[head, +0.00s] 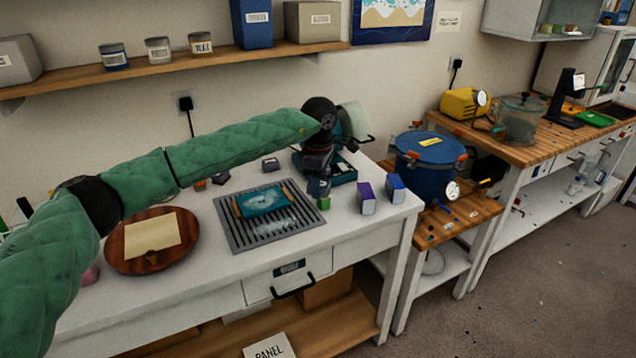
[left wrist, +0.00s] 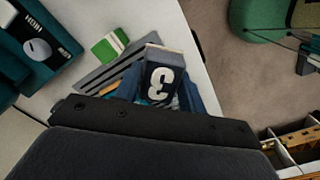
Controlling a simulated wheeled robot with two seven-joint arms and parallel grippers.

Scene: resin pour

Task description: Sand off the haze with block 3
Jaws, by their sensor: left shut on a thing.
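My left gripper (head: 318,182) is shut on block 3 (left wrist: 160,84), a dark blue block with a white "3" that shows between the blue fingers in the left wrist view. In the head view the gripper hangs just right of the slatted grey rack (head: 240,240), and block 3 is hard to make out there. On the rack lies a teal panel (head: 262,200) with wooden edges and whitish streaks. The block appears apart from the panel. A green block (left wrist: 109,47) shows near the rack in the left wrist view. My right gripper is not in view.
A purple box (head: 367,199) and a blue box (head: 394,188) stand right of the rack. A round wooden board (head: 120,262) with a yellowish sheet is at left. A blue pot (head: 430,160) stands on the lower bench.

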